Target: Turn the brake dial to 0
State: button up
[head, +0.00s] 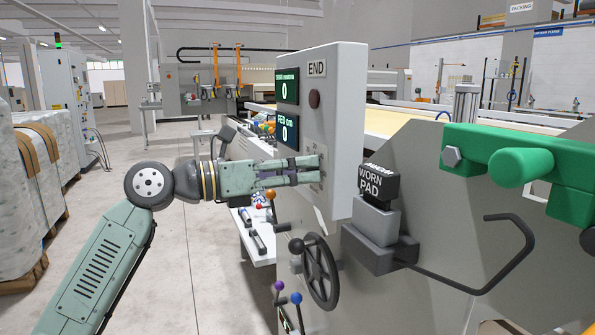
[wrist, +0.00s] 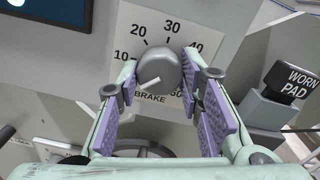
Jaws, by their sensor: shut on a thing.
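The brake dial (wrist: 172,68) is a grey round knob on a white scale plate marked BRAKE, with 10, 20, 30, 40 and 50 visible. Its white pointer line points to the lower left, below the 10. The 0 mark is not visible; a finger covers that side of the plate. My gripper (wrist: 162,80) is shut on the dial, with a purple-padded finger on each side. In the head view my gripper (head: 318,170) reaches the face of the grey control box (head: 346,110), and its fingers hide the dial.
Two displays reading 0, one of them the FED cm display (head: 286,134), and a dark red button (head: 314,99) sit on the box above my gripper. A black handwheel (head: 320,272) is below. The WORN PAD block (head: 378,186) and a green clamp (head: 520,165) stand to the right.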

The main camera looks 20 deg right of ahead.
jog(key=shift+r, duration=0.1)
jog(key=o, duration=1.2)
jog(key=shift+c, duration=0.2)
jog(key=shift+a, duration=0.15)
jog(key=a, duration=1.1)
jog(key=shift+s+a, duration=0.2)
jog(key=shift+a, duration=0.2)
